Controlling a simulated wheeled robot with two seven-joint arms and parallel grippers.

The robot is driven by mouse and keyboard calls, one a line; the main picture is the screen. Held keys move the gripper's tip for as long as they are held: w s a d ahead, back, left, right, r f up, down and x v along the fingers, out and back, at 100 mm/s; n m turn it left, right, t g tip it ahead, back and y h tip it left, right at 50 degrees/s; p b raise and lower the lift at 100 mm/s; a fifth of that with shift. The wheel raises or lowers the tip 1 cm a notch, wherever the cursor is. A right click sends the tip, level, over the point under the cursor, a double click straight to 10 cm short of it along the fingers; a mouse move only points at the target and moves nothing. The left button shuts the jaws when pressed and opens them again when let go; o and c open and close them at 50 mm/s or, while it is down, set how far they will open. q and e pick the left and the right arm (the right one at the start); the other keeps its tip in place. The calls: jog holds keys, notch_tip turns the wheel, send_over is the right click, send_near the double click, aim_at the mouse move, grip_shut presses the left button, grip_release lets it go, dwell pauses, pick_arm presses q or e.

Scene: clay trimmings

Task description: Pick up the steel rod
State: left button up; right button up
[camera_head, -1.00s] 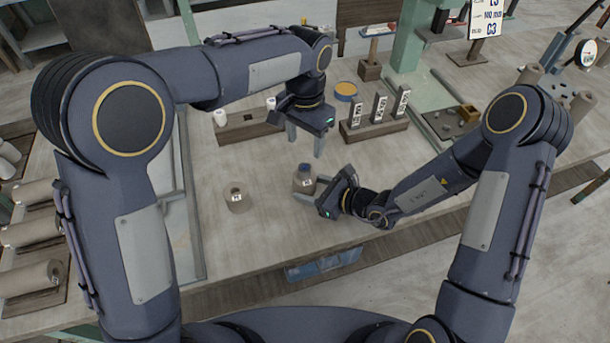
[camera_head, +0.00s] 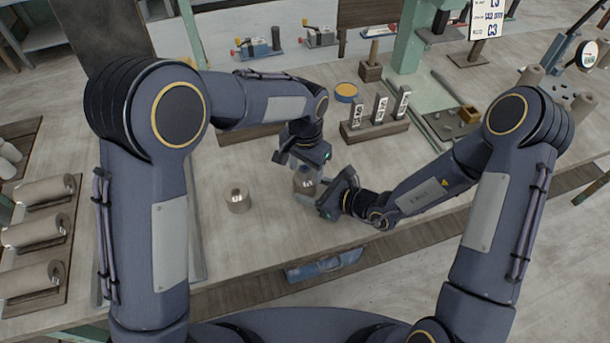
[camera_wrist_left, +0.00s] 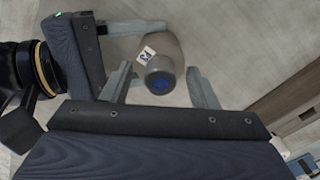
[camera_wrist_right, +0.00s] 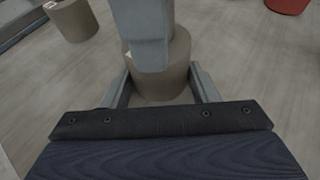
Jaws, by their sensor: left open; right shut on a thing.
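A tan, bottle-like cylinder (camera_head: 304,183) with a narrower top stands near the table's front. In the left wrist view the cylinder (camera_wrist_left: 172,52) shows a white label and a blue round end. My right gripper (camera_head: 309,190) is shut on its side; it also shows in the right wrist view (camera_wrist_right: 162,88). My left gripper (camera_head: 301,168) is open just above the cylinder, fingers downward. In the left wrist view the left gripper (camera_wrist_left: 160,88) has its fingers on either side of the blue end. I cannot make out a separate steel rod.
A shorter tan cylinder (camera_head: 238,202) stands to the left. Clay-coloured rolls (camera_head: 40,230) lie on supports at far left. Table between the short cylinder and rack is mostly clear.

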pick_arm(q)
grip_shut()
jog(key=shift+r, duration=0.15)
notch_tip(320, 180, up, 10)
dwell(0.5)
pick_arm(e)
jog(key=o, duration=1.2)
